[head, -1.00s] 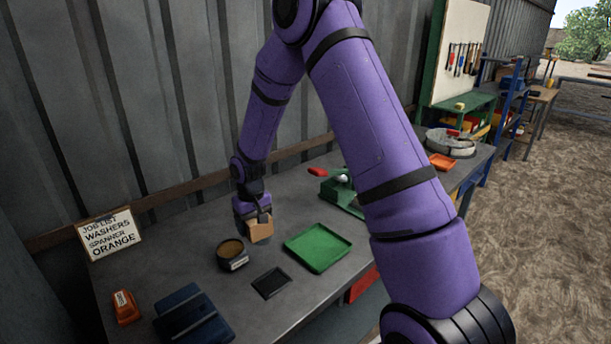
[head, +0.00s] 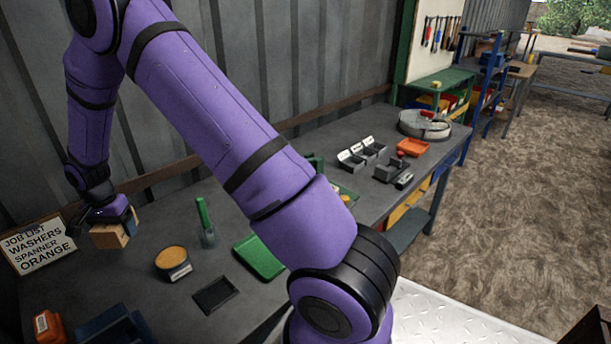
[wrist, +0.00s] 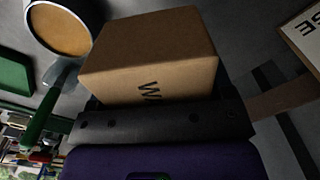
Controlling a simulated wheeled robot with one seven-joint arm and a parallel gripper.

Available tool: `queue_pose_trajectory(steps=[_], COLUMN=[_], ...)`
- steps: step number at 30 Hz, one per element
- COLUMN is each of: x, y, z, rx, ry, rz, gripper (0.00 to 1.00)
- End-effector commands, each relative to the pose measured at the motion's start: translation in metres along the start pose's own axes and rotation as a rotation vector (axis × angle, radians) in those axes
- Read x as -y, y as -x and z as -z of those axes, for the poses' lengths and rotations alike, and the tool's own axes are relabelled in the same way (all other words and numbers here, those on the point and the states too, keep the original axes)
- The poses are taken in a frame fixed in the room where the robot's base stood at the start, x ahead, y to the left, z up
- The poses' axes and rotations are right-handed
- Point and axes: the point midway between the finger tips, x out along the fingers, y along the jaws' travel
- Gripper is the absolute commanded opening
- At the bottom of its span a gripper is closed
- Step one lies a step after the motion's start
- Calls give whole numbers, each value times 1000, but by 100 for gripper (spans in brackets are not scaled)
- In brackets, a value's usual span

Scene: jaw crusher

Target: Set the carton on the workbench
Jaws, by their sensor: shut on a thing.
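The carton (head: 109,236) is a small brown cardboard box held in my gripper (head: 106,222) at the left of the head view. In the wrist view the carton (wrist: 152,50) fills the upper middle, with part of dark lettering on one face. My gripper is shut on it, and its fingertips are mostly hidden. The workbench (head: 110,284) is a long dark grey bench along the corrugated wall. The carton appears above its rear left part, beside the job list sign. I cannot tell how large the gap beneath it is.
The job list sign (head: 37,247) stands left of the carton. A round tin (head: 172,261), a green-handled tool (head: 204,222), a green tray (head: 260,257) and a black tray (head: 216,295) lie to the right. A blue bin (head: 112,330) is in front. Bare bench lies between them.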

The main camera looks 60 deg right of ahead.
Motion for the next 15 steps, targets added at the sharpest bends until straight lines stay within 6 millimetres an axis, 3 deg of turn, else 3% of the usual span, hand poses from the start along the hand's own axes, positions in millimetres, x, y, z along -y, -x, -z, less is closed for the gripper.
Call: queue_pose_trajectory(steps=[10,15], x=[5,4], y=[-3,-28], z=[0,-1], rx=[0,2], ry=[-49,-47], rz=[1,-1], gripper=[34,34])
